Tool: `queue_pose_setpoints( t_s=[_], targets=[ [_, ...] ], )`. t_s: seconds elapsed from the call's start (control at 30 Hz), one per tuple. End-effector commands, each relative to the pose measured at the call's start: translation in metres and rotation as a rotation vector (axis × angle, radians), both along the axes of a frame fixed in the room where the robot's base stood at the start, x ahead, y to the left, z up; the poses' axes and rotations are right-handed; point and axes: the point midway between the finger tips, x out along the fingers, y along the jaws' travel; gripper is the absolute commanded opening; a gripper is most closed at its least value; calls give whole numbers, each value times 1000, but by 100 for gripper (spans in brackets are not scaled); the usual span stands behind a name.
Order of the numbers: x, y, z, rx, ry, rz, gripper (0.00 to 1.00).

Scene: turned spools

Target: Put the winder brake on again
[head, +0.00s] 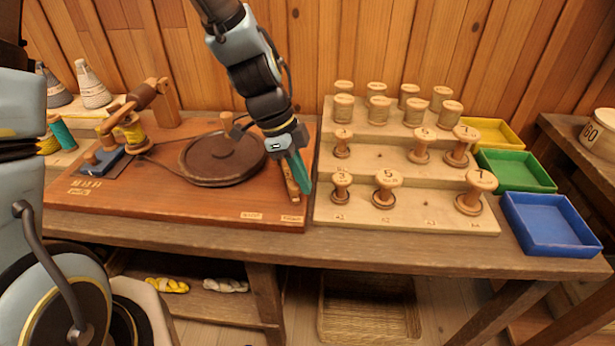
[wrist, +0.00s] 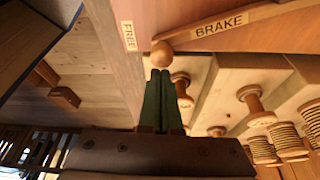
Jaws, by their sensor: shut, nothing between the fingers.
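The winder (head: 222,157) is a reddish board with a dark round turntable. Its brake lever (head: 290,181) is a wooden bar near the board's right edge, partly hidden by my gripper. In the wrist view the lever (wrist: 277,13) carries the word BRAKE and ends in a round knob (wrist: 162,54). The knob lies beside the FREE label (wrist: 129,36); a second label (head: 250,215) is further left along the front edge, too small to read. My gripper (head: 306,187) is shut and empty, green fingertips just right of the knob; whether they touch it I cannot tell.
Right of the board, a stepped rack (head: 400,221) holds several wooden spools close to my gripper. Yellow, green (head: 515,170) and blue (head: 550,224) trays stand further right. Thread spools and a wooden arm are at the left. The turntable's upright knob stands left of my wrist.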

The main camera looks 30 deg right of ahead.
Motion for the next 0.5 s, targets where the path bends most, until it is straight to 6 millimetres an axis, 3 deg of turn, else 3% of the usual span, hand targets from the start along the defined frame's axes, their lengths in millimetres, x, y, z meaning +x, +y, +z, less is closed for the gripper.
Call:
queue_pose_setpoints(
  t_s=[0.27,0.5],
  targets=[
    [4,8,-1,-1,-1,-35,0],
    [18,43,1,1,1,-199,0]
  ],
)
